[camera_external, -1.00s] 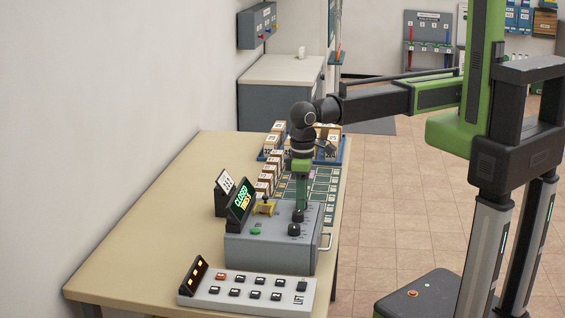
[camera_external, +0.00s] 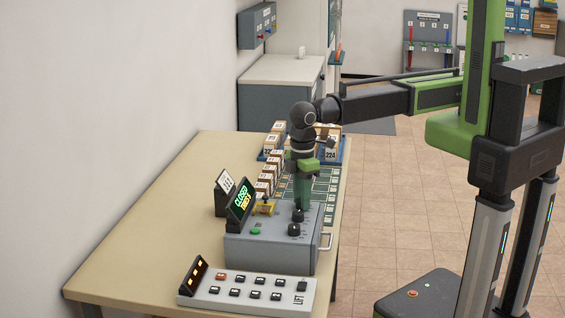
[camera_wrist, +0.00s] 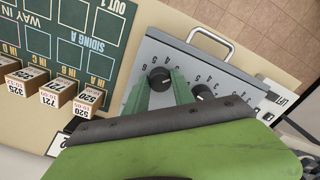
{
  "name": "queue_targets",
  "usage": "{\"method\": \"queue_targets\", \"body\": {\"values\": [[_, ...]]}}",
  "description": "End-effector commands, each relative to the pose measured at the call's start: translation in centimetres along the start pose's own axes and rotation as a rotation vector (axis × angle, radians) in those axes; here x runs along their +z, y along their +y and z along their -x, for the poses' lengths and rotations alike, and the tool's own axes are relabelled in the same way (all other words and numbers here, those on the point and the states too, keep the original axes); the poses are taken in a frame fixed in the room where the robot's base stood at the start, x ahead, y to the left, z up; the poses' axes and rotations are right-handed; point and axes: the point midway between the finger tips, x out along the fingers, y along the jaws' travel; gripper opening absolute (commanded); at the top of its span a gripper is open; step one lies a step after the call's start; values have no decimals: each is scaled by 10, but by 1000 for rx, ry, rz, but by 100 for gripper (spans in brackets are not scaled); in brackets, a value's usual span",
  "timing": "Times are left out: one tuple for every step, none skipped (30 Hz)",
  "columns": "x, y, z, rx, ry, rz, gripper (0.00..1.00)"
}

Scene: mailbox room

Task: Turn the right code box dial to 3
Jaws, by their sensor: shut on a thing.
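The grey code box (camera_external: 268,252) stands on the table, with two black dials on its top. My gripper (camera_external: 299,212) points straight down at the far dial (camera_external: 298,217). In the wrist view its two green fingers (camera_wrist: 160,84) are on either side of this dial (camera_wrist: 159,77), closed on it. The near dial (camera_external: 293,230) is free; it also shows in the wrist view (camera_wrist: 202,92), just right of the fingers. Numbers are printed around the dials, but I cannot tell which number the held dial points to. A tilted display (camera_external: 240,201) on the box shows lit text, with CLOSED on top.
A button panel (camera_external: 248,291) lies in front. Several labelled small boxes (camera_wrist: 64,88) stand behind. The table's left side is bare.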

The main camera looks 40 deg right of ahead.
Motion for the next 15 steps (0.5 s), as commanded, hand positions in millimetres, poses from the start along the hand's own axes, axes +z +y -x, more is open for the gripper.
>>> {"method": "queue_targets", "body": {"values": [[0, 0, 0, -1, -1, 15, 0], [0, 0, 0, -1, -1, 25, 0], [0, 0, 0, -1, -1, 36, 0], [0, 0, 0, -1, -1, 42, 0], [0, 0, 0, -1, -1, 48, 0], [0, 0, 0, -1, -1, 55, 0], [0, 0, 0, -1, -1, 59, 0], [0, 0, 0, -1, -1, 62, 0], [0, 0, 0, -1, -1, 64, 0], [0, 0, 0, -1, -1, 66, 0], [0, 0, 0, -1, -1, 67, 0], [0, 0, 0, -1, -1, 67, 0], [0, 0, 0, -1, -1, 68, 0], [0, 0, 0, -1, -1, 68, 0], [0, 0, 0, -1, -1, 67, 0]]}}
